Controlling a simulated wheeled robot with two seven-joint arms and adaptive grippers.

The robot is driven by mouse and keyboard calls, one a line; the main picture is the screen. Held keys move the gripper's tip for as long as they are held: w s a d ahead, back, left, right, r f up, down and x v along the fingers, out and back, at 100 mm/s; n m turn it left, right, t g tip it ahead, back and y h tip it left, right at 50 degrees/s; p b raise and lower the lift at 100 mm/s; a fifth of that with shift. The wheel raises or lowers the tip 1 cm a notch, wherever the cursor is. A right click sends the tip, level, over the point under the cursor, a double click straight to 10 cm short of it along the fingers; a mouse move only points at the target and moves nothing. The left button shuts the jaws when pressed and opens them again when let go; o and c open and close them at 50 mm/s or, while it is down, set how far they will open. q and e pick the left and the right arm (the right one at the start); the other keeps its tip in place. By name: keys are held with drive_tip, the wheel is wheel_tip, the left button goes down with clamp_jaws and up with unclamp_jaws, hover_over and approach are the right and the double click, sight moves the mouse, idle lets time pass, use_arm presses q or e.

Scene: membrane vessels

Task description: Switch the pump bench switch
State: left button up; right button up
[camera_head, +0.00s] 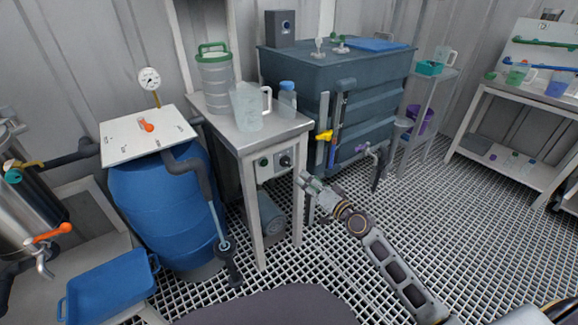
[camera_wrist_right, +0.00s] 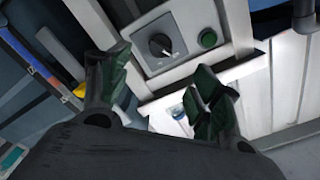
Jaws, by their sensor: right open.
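The pump bench (camera_head: 305,125) is a steel table with a small grey control panel (camera_head: 272,166) under its top. The panel carries a black rotary switch (camera_head: 286,160) and a green button (camera_head: 263,162). In the right wrist view the switch (camera_wrist_right: 160,46) has a pale pointer line, and the green button (camera_wrist_right: 208,38) is to its right. My right gripper (camera_head: 309,183) is open and empty, just right of and below the panel. In the wrist view its fingers (camera_wrist_right: 163,75) are spread with the switch beyond them, apart from it. My left gripper is not in view.
A green-handled canister (camera_head: 213,80), a clear jug (camera_head: 247,108) and a blue-capped bottle (camera_head: 287,95) stand on the bench. A blue barrel (camera_head: 160,215) is to the left. A dark tank (camera_head: 335,75) with a yellow valve (camera_head: 324,136) stands behind right. The grating floor at right is clear.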

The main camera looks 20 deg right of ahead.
sight(288, 165)
drive_tip(key=shift+x, duration=3.5)
drive_tip(key=shift+b+x, duration=0.35)
drive_tip(key=shift+x, duration=1.65)
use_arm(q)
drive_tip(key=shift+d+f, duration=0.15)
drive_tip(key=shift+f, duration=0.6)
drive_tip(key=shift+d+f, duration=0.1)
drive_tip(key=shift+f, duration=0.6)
use_arm(e)
drive_tip(key=shift+w+a, duration=0.15)
drive_tip(key=shift+w, duration=0.25)
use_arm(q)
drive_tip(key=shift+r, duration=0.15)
use_arm(e)
drive_tip(key=shift+c, duration=0.5)
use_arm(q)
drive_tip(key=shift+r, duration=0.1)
use_arm(e)
drive_tip(key=shift+f, duration=0.1)
drive_tip(key=c, duration=1)
